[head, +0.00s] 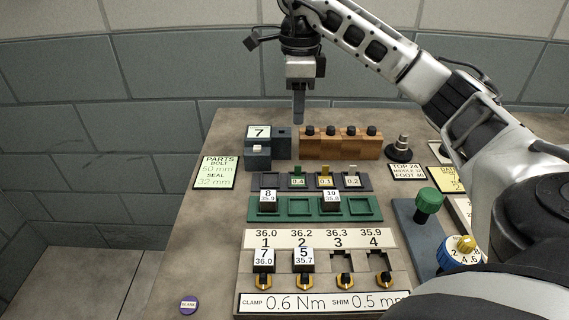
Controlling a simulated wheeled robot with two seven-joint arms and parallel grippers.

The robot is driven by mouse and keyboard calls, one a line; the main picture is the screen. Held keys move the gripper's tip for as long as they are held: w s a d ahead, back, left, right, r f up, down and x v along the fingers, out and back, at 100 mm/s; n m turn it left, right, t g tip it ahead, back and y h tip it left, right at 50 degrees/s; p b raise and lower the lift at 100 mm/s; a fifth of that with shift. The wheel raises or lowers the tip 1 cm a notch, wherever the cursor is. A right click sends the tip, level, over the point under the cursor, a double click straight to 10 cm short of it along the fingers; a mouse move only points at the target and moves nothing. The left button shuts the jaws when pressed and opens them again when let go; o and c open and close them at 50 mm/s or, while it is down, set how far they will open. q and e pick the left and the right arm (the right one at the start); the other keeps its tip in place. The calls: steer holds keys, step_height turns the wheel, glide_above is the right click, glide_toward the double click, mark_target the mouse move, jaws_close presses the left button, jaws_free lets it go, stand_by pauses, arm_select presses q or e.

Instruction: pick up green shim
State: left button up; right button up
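The green shim (298,170) stands upright in a slot of the dark shim rack (263,187), above a label reading 0.4. A yellow shim (325,169) above 0.1 and a pale shim (352,170) above 0.2 stand to its right; the leftmost slot looks empty. My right gripper (298,119) points down, high above and behind the rack, roughly in line with the green shim in the picture. Its fingers show as one narrow bar, so I cannot tell whether they are apart. It is clear of the shim. My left gripper is out of view.
A wooden block with dark knobs (340,146) and a grey box marked 7 (259,152) stand behind the rack. A green tray (300,216) with numbered blocks lies in front. A green knob (428,201) rises at the right. The table's left side is mostly clear.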

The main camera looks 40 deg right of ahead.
glide_above(298, 166)
step_height(298, 166, down, 8)
steer(key=shift+s+f+b, duration=0.1)
steer(key=shift+s+b, duration=0.05)
steer(key=shift+b, duration=0.2)
steer(key=shift+w+f+p, duration=0.2)
steer(key=shift+f+p, duration=0.25)
steer(key=shift+f, duration=2.4)
steer(key=shift+d, duration=0.1)
jaws_close()
